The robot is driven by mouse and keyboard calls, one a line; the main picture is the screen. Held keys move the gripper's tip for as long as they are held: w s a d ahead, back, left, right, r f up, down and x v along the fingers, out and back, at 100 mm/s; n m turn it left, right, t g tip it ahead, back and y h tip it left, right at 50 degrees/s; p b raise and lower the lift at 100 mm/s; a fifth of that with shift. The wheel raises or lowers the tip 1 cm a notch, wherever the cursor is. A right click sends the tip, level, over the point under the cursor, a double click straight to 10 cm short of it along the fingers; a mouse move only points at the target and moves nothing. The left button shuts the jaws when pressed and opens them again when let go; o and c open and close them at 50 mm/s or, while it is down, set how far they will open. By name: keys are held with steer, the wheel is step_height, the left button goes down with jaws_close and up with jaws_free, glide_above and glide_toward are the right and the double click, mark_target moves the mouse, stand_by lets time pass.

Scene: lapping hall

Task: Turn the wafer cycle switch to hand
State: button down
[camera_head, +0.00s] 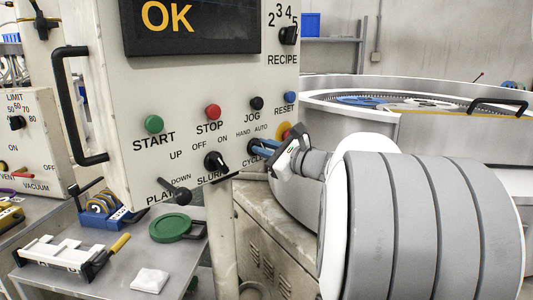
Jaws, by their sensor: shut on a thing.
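The cycle switch (252,145) is a dark knob low on the white control panel (190,80), with HAND printed above left and AUTO above right. My gripper (261,148) comes in from the right, its blue fingertips shut on this knob. The fingers cover much of the knob, so I cannot tell which way it points. The label CYCLE shows just below it.
The slurry switch (215,161) sits close left of the cycle switch, and a red-and-yellow button (283,131) sits close right, partly behind my gripper. A black handle (68,105) stands out from the panel's left side. A lapping machine (430,105) stands behind my arm.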

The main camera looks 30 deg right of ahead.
stand_by(0.3)
steer(key=c, duration=1.4)
jaws_free()
steer(key=v, duration=0.8)
